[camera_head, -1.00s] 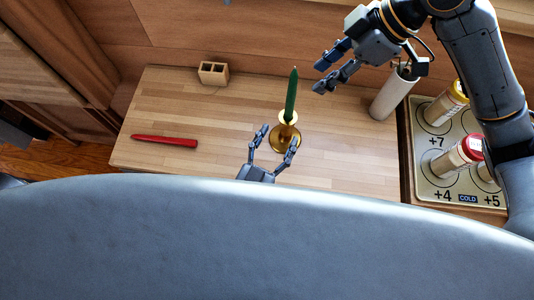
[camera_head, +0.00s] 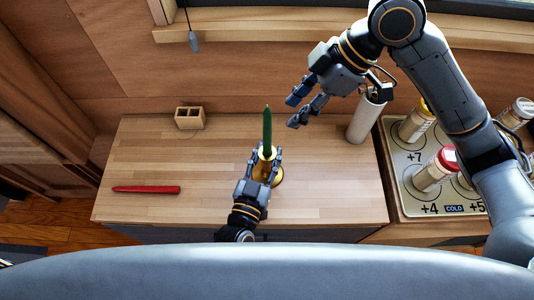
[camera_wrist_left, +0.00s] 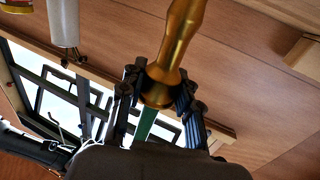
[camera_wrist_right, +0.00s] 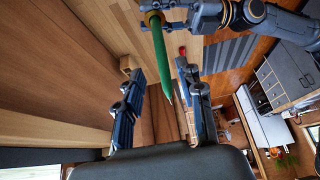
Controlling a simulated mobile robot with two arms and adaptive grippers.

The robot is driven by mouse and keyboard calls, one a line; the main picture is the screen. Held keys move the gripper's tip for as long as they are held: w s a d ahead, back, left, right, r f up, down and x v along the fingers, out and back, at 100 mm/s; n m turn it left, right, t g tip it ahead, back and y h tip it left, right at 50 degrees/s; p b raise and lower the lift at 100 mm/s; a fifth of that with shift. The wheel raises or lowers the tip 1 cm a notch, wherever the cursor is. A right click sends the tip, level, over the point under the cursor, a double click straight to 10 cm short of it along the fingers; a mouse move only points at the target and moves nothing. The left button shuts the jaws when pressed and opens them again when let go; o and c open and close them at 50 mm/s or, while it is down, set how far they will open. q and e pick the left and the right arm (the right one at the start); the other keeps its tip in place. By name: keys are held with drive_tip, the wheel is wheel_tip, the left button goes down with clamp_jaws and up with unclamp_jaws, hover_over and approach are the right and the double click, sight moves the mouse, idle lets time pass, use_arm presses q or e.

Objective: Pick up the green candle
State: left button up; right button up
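The green candle (camera_head: 267,128) stands upright in a brass candle holder (camera_head: 277,177) on the wooden counter. My left gripper (camera_head: 266,154) is at the holder's top, with a finger on each side of the brass cup. The left wrist view shows the brass cup (camera_wrist_left: 161,85) between the open fingers; I cannot tell whether they touch it. Part of the candle (camera_wrist_left: 145,124) shows below it there. My right gripper (camera_head: 298,111) is open and empty, apart from the candle and to its right. In the right wrist view the candle (camera_wrist_right: 161,55) appears beyond its open fingers.
A red stick-like object (camera_head: 146,189) lies on the counter's left. A small wooden block with openings (camera_head: 189,118) stands near the back wall. A white cylinder (camera_head: 365,120) stands at the right. Jars (camera_head: 434,170) stand on a marked panel (camera_head: 410,208) further right.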

drive_tip(key=shift+o, duration=0.6)
drive_tip(key=m+t+y, duration=0.7)
drive_tip(key=t+y, duration=0.1)
drive_tip(key=t, duration=0.6)
hover_over(269, 143)
drive_tip(key=s, duration=0.2)
drive_tip(key=s+d+f+m+t+h, duration=0.1)
drive_tip(key=s+d+f+m+h, duration=0.1)
drive_tip(key=s+f+m+h, duration=0.3)
drive_tip(key=s+d+f+m+t+h, duration=0.1)
drive_tip(key=s+d+f, duration=0.2)
drive_tip(key=f, duration=0.4)
drive_tip(key=x, duration=1.2)
drive_tip(key=shift+r, duration=0.15)
